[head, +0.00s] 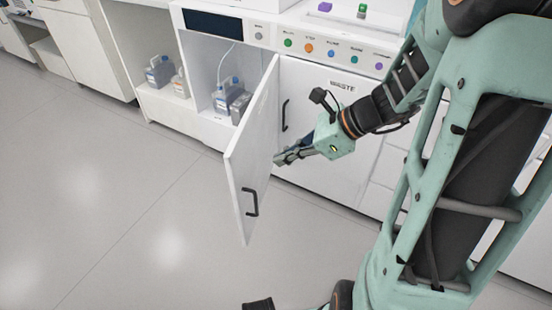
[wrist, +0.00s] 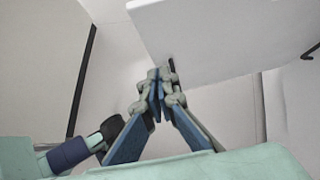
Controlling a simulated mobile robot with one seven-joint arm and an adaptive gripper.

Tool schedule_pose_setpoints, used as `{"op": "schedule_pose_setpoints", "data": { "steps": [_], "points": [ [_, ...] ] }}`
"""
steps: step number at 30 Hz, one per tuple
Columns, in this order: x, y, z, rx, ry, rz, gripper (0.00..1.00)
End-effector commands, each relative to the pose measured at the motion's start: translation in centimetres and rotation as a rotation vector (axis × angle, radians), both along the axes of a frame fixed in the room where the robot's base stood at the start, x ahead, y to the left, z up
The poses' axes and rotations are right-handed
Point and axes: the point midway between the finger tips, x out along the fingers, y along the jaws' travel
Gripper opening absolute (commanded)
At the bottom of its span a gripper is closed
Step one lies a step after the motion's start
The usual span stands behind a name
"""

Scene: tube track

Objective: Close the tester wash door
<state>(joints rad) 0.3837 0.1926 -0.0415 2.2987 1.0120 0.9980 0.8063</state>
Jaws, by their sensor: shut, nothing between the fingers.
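The white wash door (head: 252,150) stands wide open, swung out from the cabinet front. It has a black handle (head: 252,203) near its free edge. My gripper (head: 277,159) is shut and empty, on the right of the door, beside the face with the handle and nearer the hinge than that handle. In the wrist view, my gripper's fingertips (wrist: 161,75) show close to the lower edge of a white panel (wrist: 230,40). I cannot tell whether they touch it.
The open compartment holds bottles (head: 229,98), with more bottles (head: 166,75) in the bay to the left. A closed door labelled WASTE (head: 342,85) is behind my gripper. Coloured buttons (head: 309,48) line the panel above. The floor (head: 120,200) left of the door is clear.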

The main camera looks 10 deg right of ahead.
Motion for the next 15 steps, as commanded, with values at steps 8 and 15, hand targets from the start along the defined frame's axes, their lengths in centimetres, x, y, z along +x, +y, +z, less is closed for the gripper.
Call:
{"op": "schedule_pose_setpoints", "data": {
  "steps": [8,15],
  "points": [
    [1.5,4.1,-4.8,0.001,0.002,0.005,0.0],
    [2.9,7.4,-5.6,-0.002,-0.002,0.006,0.0]
  ]
}}
